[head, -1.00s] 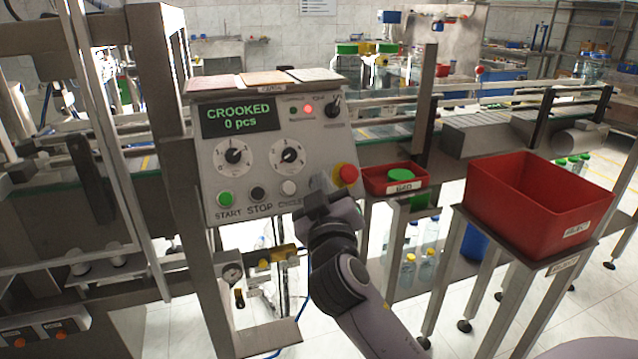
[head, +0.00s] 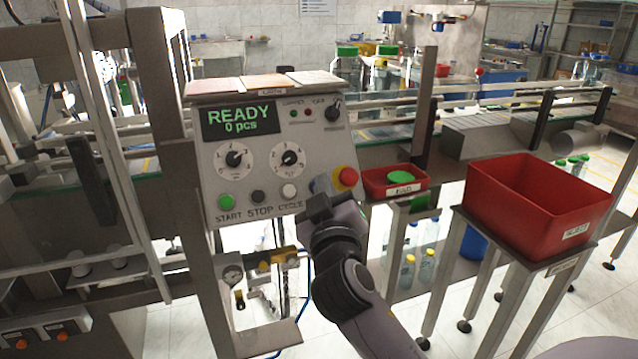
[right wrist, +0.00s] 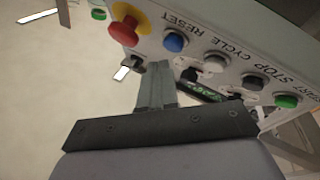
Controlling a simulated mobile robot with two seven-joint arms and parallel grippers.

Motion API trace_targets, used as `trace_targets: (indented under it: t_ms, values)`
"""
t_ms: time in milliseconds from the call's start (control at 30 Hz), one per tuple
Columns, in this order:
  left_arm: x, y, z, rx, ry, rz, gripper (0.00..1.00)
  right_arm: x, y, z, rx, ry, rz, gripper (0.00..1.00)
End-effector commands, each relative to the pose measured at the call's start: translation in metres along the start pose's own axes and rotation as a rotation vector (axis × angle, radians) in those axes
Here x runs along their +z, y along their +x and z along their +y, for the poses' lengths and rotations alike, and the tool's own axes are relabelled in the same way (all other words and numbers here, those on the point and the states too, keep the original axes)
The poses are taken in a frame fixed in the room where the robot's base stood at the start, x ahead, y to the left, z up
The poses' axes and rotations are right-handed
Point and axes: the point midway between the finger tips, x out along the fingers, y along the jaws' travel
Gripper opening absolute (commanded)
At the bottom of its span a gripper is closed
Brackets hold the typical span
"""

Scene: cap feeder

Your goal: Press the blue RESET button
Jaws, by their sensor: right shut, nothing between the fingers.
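The blue RESET button (right wrist: 173,42) shows in the right wrist view on the panel, between the red emergency stop (right wrist: 124,30) and the white CYCLE button (right wrist: 215,62). In the head view my right gripper hides it. My right gripper (head: 322,185) is shut and empty, in front of the lower right of the control panel (head: 262,172). In the right wrist view its fingertips (right wrist: 157,70) appear just below the blue button, apart from it in the picture. The panel display (head: 240,118) reads READY, 0 pcs. My left gripper is not in view.
The red emergency stop sits close beside my right gripper. Green START (head: 226,201), dark STOP (head: 258,197) and white CYCLE stand to its left. A small red tray (head: 378,190) and a large red bin (head: 515,215) stand to the right.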

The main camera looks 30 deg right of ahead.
Motion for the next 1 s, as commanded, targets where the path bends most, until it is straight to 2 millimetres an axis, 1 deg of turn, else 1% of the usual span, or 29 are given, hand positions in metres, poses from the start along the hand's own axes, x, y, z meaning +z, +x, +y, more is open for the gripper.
trace_targets:
  t_ms: [167, 267, 700, 1000]
  values:
    - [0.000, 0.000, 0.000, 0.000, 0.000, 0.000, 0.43, 0.000, 0.000, 0.000, 0.000, 0.001, 0.000, 0.00]
    - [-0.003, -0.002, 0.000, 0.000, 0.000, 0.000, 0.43, -0.004, -0.004, 0.003, -0.001, 0.002, 0.000, 0.00]
    - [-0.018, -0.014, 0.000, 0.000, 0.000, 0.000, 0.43, -0.025, -0.032, 0.024, -0.001, 0.001, 0.000, 0.00]
    - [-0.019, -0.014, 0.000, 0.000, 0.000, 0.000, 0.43, -0.025, -0.035, 0.025, 0.000, 0.001, 0.000, 0.00]
